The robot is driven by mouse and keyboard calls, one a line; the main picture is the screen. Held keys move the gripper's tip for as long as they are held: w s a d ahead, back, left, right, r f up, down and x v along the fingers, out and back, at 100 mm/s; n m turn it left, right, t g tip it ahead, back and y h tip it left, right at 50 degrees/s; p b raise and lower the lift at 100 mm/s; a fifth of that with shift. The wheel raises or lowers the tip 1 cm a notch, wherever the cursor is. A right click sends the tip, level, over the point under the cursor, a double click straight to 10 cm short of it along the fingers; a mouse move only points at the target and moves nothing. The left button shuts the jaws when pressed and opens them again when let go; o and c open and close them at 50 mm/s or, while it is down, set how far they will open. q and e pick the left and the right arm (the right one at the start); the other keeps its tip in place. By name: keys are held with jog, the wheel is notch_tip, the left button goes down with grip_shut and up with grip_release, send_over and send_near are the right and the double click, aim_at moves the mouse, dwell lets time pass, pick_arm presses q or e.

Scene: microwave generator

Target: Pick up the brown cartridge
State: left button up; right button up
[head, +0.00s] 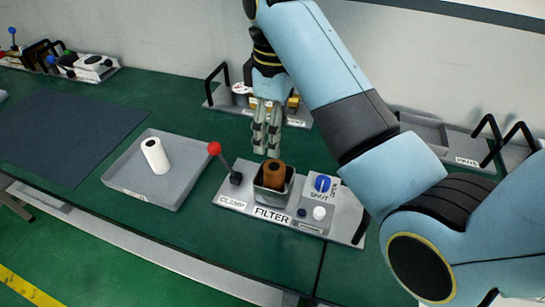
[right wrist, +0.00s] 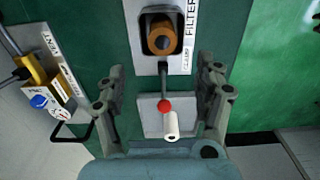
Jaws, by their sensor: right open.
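The brown cartridge (head: 274,173) stands upright in the square grey holder of the FILTER unit (head: 232,204). It also shows in the right wrist view (right wrist: 162,36), seen from above at the top middle. My right gripper (head: 267,150) is above and behind the cartridge in the head view, pointing down. Its fingers are apart and empty, and they show at both sides of the right wrist view (right wrist: 168,88). The cartridge lies beyond the fingertips, not between them. The cartridge's lower part is hidden in the holder. My left gripper is not in view.
A red-knobbed clamp lever (head: 215,149) stands left of the holder, and a blue knob (head: 322,183) sits right of it. A grey tray (head: 133,189) holds a white cartridge (head: 155,156). A unit with a black handle (head: 217,85) stands behind my gripper. A dark mat (head: 62,135) lies at left.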

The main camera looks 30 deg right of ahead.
aim_at(274, 166)
jog(key=shift+f, duration=0.4)
notch_tip(274, 166, down, 4)
jog(key=shift+s+r, duration=0.1)
jog(key=shift+s, duration=0.05)
jog(key=shift+f, duration=0.3)
notch_tip(274, 166, down, 4)
jog(key=shift+a+f+p, duration=0.1)
jog(key=shift+f+p, duration=0.1)
jog(key=shift+p, duration=0.7)
jog(key=shift+f, duration=0.5)
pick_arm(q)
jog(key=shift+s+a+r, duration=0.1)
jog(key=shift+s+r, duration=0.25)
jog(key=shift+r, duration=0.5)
pick_arm(e)
jog(key=c, duration=0.5)
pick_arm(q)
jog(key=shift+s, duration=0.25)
pick_arm(e)
jog(key=c, duration=0.8)
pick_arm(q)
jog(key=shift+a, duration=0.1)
pick_arm(e)
jog(key=shift+o, duration=0.2)
